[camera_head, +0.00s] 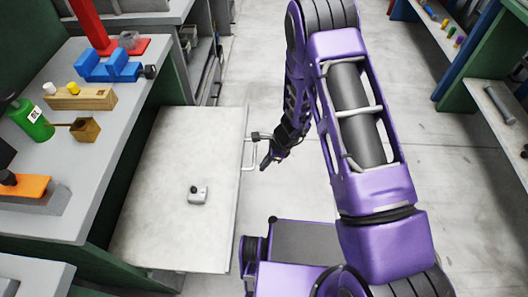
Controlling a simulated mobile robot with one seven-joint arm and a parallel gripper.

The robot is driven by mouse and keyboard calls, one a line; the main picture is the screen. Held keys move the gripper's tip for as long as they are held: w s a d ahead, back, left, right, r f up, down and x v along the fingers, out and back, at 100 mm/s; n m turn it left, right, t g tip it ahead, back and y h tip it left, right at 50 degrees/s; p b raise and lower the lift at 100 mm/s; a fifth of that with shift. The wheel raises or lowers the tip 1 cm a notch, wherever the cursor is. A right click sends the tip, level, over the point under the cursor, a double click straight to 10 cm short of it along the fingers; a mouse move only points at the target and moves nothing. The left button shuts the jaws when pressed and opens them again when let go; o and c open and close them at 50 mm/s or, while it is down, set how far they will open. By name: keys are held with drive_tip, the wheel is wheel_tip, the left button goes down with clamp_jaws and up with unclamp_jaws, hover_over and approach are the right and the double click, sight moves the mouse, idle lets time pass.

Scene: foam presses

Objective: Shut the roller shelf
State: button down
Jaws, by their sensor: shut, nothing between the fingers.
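The roller shelf (175,150) is a flat pale grey board, pulled out from under the left workbench, well out over the floor. A pale bar handle (249,156) runs along its right edge. A small white and grey object with a dark knob (197,195) sits on the shelf. My gripper (262,160) is dark and shut, with nothing between its fingers. It is at the right side of the handle; I cannot tell whether it touches it.
The left workbench (60,215) holds a green bottle (31,120), a blue vise (108,66), wooden blocks (80,97) and an orange-topped block (25,188). Shelving with a green side (480,65) stands at the upper right. The grey floor (455,190) is clear on the right.

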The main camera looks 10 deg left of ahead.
drive_tip(key=a+f, duration=0.6)
drive_tip(key=shift+a+b, duration=0.15)
drive_tip(key=shift+b, duration=0.2)
drive_tip(key=shift+s+a, duration=0.1)
